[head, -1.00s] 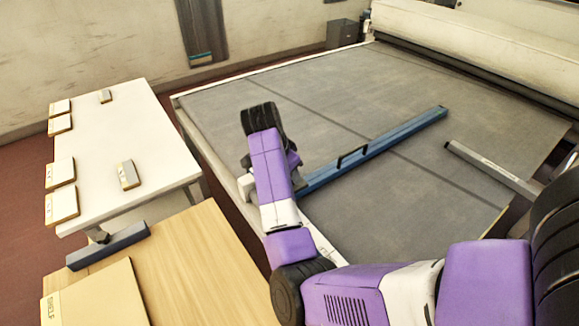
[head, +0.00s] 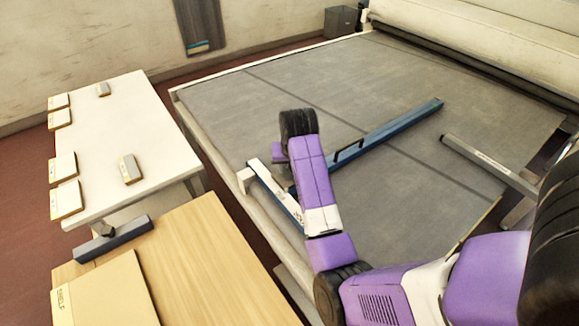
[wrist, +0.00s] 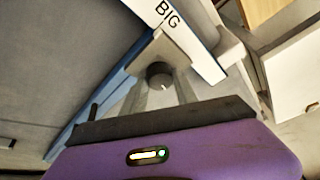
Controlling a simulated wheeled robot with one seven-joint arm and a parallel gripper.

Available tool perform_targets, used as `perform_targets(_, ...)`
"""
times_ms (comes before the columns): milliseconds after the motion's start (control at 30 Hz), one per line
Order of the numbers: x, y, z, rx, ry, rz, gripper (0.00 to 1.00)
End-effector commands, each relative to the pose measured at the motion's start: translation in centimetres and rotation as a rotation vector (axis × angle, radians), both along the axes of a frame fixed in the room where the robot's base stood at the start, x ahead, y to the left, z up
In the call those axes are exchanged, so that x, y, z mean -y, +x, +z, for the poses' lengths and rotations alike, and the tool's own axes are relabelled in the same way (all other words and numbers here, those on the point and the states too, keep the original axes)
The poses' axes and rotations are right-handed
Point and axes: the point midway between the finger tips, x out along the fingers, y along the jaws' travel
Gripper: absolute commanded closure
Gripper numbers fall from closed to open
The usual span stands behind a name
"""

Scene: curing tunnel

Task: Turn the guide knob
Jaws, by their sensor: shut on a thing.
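The guide knob (wrist: 159,74) is a small dark round knob with a light mark, seen in the wrist view. My gripper (wrist: 160,86) is shut on it, with one grey finger on each side. The knob sits by the end of the blue guide bar (head: 390,133), which lies across the grey belt and has a black handle. A white scale plate (head: 277,195) with dark lettering lies at the near end of the bar; in the wrist view it reads "BIG". In the head view my purple arm hides the knob and my fingers.
The grey belt bed (head: 230,110) spreads around the guide. A second grey bar (head: 490,165) lies at the right. A white table (head: 125,130) with several small blocks and a wooden table (head: 210,270) stand at left.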

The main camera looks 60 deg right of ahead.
Motion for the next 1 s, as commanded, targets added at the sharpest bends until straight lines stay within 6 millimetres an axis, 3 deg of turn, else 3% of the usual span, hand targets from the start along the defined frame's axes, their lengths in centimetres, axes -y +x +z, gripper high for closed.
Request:
perform_targets(300,0.06,0.01,0.04,0.002,0.0,0.117,1.0)
perform_targets(833,0.07,-0.01,0.03,0.001,0.0,0.139,1.0)
perform_targets(867,0.07,-0.01,0.03,0.001,0.0,0.139,0.61)
perform_targets(933,0.07,-0.01,0.02,0.001,0.0,0.139,0.47)
perform_targets(1000,0.07,-0.02,0.02,0.001,0.001,0.139,0.43)
